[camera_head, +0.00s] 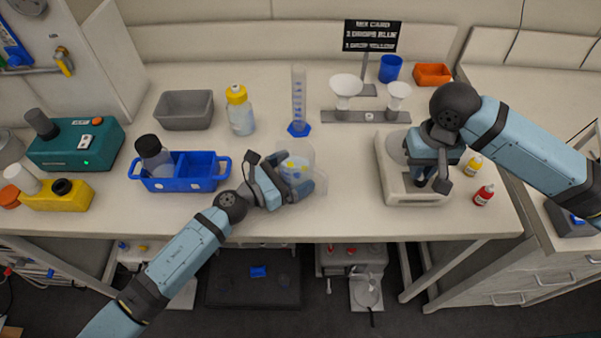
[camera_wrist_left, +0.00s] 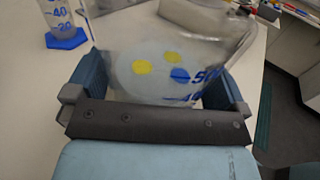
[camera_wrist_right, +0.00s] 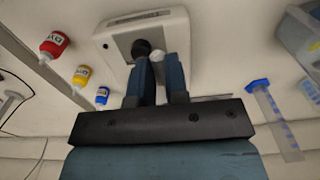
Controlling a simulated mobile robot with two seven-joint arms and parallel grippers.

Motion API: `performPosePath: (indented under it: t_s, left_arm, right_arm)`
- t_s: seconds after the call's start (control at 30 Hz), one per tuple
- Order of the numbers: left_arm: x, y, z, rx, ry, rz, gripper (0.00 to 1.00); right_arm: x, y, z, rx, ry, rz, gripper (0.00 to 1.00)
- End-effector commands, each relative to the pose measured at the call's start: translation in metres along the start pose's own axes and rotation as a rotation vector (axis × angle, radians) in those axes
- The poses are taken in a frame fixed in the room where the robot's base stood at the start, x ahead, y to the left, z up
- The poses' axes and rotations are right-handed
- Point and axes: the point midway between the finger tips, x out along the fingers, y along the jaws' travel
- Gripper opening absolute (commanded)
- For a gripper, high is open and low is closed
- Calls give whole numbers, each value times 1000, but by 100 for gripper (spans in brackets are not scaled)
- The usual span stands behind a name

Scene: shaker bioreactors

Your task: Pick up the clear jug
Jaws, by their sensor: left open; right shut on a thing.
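The clear jug (camera_head: 309,157) stands near the table's front edge. It is see-through with blue markings, and pale blue content and yellow spots show in it. In the left wrist view the jug (camera_wrist_left: 205,50) lies between my two fingers. My left gripper (camera_head: 290,180) is open around it; I cannot tell whether the fingers touch its wall. My right gripper (camera_wrist_right: 161,65) is over the white device (camera_head: 408,193), shut on a small pale thing mostly hidden by the fingers. A dark round knob shows beside it in the right wrist view.
A blue handled caddy (camera_head: 197,184) holding a dark-capped bottle is left of the jug. A red dye bottle (camera_head: 484,196) and yellow bottle (camera_head: 473,166) are at right.

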Motion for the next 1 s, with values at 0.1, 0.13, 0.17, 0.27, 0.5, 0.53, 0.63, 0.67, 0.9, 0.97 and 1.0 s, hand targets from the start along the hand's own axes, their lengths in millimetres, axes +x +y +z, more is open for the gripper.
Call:
performPosePath:
  t_s: [0.1, 0.13, 0.17, 0.27, 0.5, 0.53, 0.63, 0.67, 0.9, 0.97, 1.0]
  left_arm:
    - [-1, 0, 0, 0, 1, 0, 100]
    - [-1, 0, 0, 0, 1, 0, 98]
    - [-1, 0, 0, -1, 1, 0, 91]
    - [-1, 0, 0, -1, 1, 0, 68]
    - [-1, 0, 0, -1, -1, 0, 48]
    - [-1, 0, 1, 0, -1, 0, 48]
    - [0, 0, 4, 1, 0, -1, 48]
    - [0, 0, 6, 2, 0, -2, 48]
    - [-1, 1, 41, 10, 1, -4, 48]
    - [-1, 1, 51, 11, 0, -4, 48]
    - [-1, 0, 56, 8, -2, -3, 48]
  right_arm:
    - [0, 0, 0, 0, 0, 0, 0]
    - [0, 0, 0, 0, 0, 0, 0]
    - [0, 0, 0, 0, 0, 0, 0]
    - [0, 0, 0, 0, 0, 0, 0]
    - [0, 0, 0, 0, 0, 0, 0]
    - [0, 0, 0, 0, 0, 0, 0]
    - [0, 0, 0, 0, 0, 0, 0]
    - [0, 0, 0, 0, 0, 0, 0]
    - [0, 0, 0, 0, 0, 0, 0]
    - [0, 0, 0, 0, 0, 0, 0]
    - [0, 0, 0, 0, 0, 0, 0]
